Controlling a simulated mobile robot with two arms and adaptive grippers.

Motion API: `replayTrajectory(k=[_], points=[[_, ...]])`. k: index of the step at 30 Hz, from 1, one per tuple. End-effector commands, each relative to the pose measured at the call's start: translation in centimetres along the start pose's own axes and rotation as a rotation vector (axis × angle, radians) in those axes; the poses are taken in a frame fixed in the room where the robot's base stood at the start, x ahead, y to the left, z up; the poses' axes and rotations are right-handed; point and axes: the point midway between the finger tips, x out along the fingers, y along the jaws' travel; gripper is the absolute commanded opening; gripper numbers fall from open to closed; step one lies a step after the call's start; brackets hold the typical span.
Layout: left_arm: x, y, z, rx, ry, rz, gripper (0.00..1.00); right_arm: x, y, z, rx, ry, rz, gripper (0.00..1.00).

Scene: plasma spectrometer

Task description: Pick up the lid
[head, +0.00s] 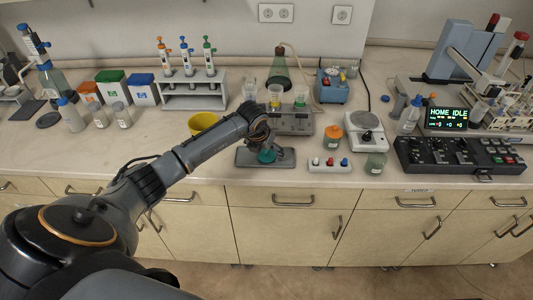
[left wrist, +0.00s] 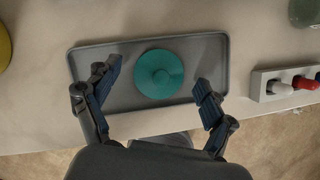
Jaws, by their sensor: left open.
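How high the fingers are above the tray is hard to tell. My right gripper is not in view.
A white block with coloured knobs (head: 329,166) stands right of the tray. A yellow container (head: 203,122) is to the left. A hot plate with beakers (head: 290,124) is behind. An orange-lidded jar (head: 333,138) and a glass jar (head: 375,164) stand to the right.

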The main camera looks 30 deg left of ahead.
Motion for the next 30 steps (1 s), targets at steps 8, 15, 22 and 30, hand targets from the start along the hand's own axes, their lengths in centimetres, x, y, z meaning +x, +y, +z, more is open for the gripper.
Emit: replayTrajectory(k=[8, 15, 22, 30], points=[[0.1, 0.0, 0.0, 0.0, 0.0, -0.001, 0.65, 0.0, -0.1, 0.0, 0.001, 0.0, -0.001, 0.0], [0.0, 0.0, 0.0, 0.0, 0.0, 0.0, 0.4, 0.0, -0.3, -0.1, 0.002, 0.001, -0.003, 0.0], [0.0, 0.0, 0.0, 0.0, 0.0, -0.001, 0.4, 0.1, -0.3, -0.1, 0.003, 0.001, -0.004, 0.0], [-1.4, 0.0, 0.7, 0.0, -0.005, 0.0, 0.4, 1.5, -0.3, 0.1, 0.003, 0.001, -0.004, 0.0]])
